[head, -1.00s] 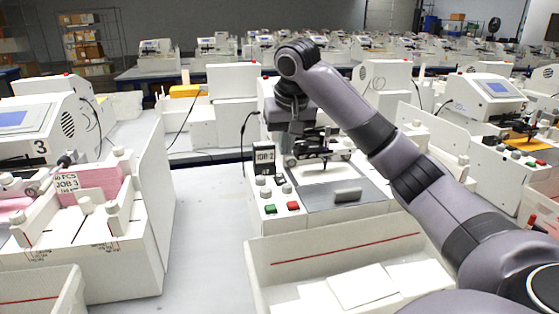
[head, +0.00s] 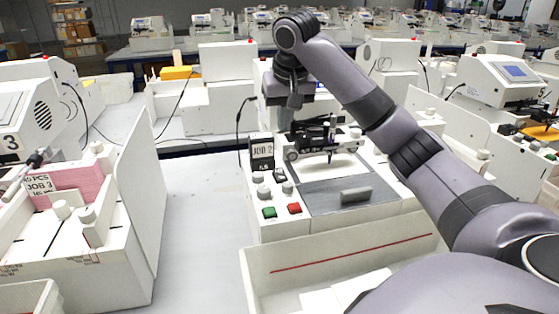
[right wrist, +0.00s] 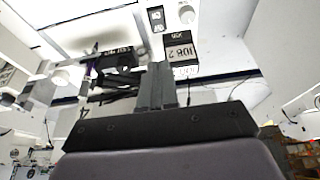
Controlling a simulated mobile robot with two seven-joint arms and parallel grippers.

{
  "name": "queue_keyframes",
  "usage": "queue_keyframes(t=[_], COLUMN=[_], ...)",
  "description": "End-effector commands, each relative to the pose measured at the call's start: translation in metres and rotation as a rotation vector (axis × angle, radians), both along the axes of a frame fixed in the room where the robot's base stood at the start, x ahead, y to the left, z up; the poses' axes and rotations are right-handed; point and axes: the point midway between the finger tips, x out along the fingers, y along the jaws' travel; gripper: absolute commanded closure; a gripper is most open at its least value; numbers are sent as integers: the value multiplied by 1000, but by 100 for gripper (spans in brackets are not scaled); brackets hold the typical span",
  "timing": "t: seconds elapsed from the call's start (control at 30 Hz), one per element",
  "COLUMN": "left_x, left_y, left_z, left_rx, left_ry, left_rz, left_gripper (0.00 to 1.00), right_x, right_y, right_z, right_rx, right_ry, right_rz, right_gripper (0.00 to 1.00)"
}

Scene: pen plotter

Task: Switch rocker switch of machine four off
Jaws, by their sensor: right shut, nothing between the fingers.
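The white machine (head: 310,225) in the middle of the head view has a small display reading JOB 2 (head: 262,153); no machine number shows on it. My right gripper (head: 295,103) hangs above the back of this machine, pointing down. Its fingers (right wrist: 157,85) are shut and empty, apart from the switch. My left gripper is not in view.
A green button (head: 269,212) and a red button (head: 294,208) sit on the panel's front. The pen carriage (head: 320,142) stands close to my right gripper. Machine 3 (head: 130,225) is at the left, with bare table (head: 200,215) between.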

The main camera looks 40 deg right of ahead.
Motion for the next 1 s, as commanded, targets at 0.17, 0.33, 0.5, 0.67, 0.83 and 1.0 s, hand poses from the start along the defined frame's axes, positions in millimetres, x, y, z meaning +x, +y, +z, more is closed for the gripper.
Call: queue_keyframes(t=[0.17, 0.33, 0.5, 0.67, 0.83, 1.0], left_x=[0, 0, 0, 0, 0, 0], left_y=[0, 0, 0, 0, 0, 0], left_z=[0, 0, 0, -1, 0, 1], left_rx=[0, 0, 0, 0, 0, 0], left_ry=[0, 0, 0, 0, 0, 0], left_rz=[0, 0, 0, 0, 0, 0], left_gripper=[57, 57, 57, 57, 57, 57], right_x=[0, 2, 7, 14, 20, 23], right_y=[0, 0, -2, -5, -8, -11], right_z=[0, -6, -23, -44, -57, -72], right_rx=[0, 1, 3, 5, 4, 5], right_ry=[0, 1, 4, 2, -4, 3], right_rz=[0, 2, 3, 3, 5, 2], right_gripper=[100, 100, 100, 100, 100, 100])
